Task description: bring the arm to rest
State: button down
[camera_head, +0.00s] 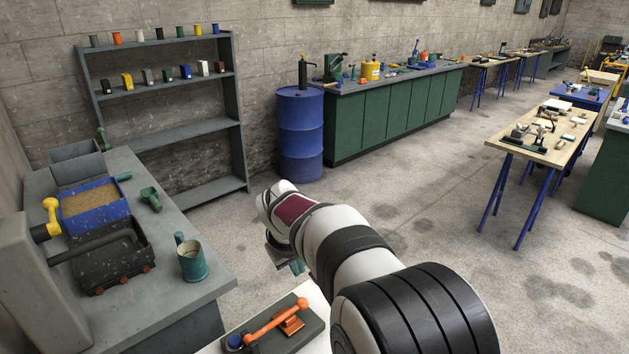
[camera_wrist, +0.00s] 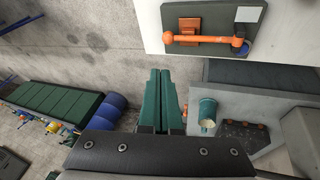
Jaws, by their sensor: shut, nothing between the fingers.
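My gripper (camera_wrist: 160,88) shows in the wrist view with its two green fingers side by side, shut and empty. In the head view my gripper (camera_head: 296,267) is mostly hidden behind my white and black arm, which reaches out over the open floor. It hangs between the grey bench on the left and the floor to the right, near the white surface below, and seems to touch nothing.
The grey bench (camera_head: 207,290) holds a green mug (camera_head: 191,259), a blue sand-filled bin (camera_head: 95,207) and a dark wheeled cart (camera_head: 108,262). A board with an orange lever (camera_head: 275,322) lies close below my arm.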

jog(key=s+d+r+m+y, duration=0.1)
jog(key=s+d+r+m, duration=0.25)
jog(key=s, duration=0.25)
jog(key=s+d+r+m+t, duration=0.1)
jog(key=s+d+r+m, duration=0.1)
jog(key=s+d+r, duration=0.3)
jog(key=s+d+r+m+y, duration=0.1)
jog(key=s+d+m, duration=0.15)
jog(key=s, duration=0.45)
jog(key=s+d+f+m+g, duration=0.1)
jog(key=s+f+m+g, duration=0.1)
jog(key=s+f, duration=0.3)
jog(key=s+f+m+g, duration=0.2)
jog(key=s+f+g, duration=0.2)
jog(key=s, duration=0.8)
jog(key=shift+s+d+f, duration=0.15)
jog(key=shift+d+f, duration=0.25)
jog(key=shift+f, duration=0.05)
